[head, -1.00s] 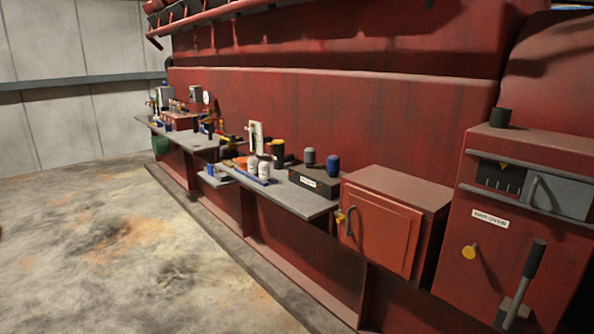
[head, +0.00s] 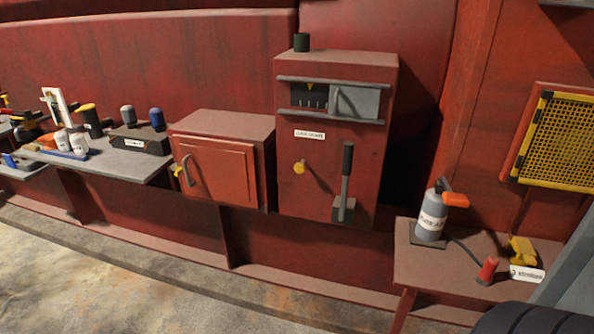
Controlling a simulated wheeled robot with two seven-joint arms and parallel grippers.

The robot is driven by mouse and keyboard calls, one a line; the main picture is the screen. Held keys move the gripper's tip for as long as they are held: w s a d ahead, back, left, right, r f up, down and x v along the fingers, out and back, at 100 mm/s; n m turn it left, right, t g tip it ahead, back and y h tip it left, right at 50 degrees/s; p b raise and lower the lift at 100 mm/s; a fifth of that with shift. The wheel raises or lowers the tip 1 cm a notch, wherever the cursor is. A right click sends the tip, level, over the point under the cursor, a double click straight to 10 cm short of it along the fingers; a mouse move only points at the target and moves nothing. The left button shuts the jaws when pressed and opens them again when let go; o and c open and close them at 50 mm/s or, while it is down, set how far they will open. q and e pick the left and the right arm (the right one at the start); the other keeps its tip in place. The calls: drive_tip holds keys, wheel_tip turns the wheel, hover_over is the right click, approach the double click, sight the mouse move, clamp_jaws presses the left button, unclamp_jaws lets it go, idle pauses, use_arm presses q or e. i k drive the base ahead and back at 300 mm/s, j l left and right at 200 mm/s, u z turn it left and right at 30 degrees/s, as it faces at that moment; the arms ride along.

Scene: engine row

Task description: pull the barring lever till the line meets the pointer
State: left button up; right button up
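The barring lever (head: 347,178) has a black grip and a grey base, and stands near upright on the lower front of a red cabinet (head: 315,200). A dark window (head: 309,97) near the cabinet's top shows white line marks, with a small yellow pointer (head: 310,86) above them. A grey sliding cover (head: 358,103) with a handle fills the window's right part. A yellow knob (head: 299,167) sits left of the lever. I cannot tell whether a line meets the pointer. Neither of my grippers shows in the head view.
A smaller red box with a handled door (head: 217,172) stands left of the cabinet. A grey shelf (head: 128,165) with several items is further left. At right, a low red bench (head: 420,262) holds a grey bottle (head: 432,215). The floor (head: 120,280) at lower left is clear.

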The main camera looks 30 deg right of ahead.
sight(348, 150)
drive_tip(key=z, duration=1.35)
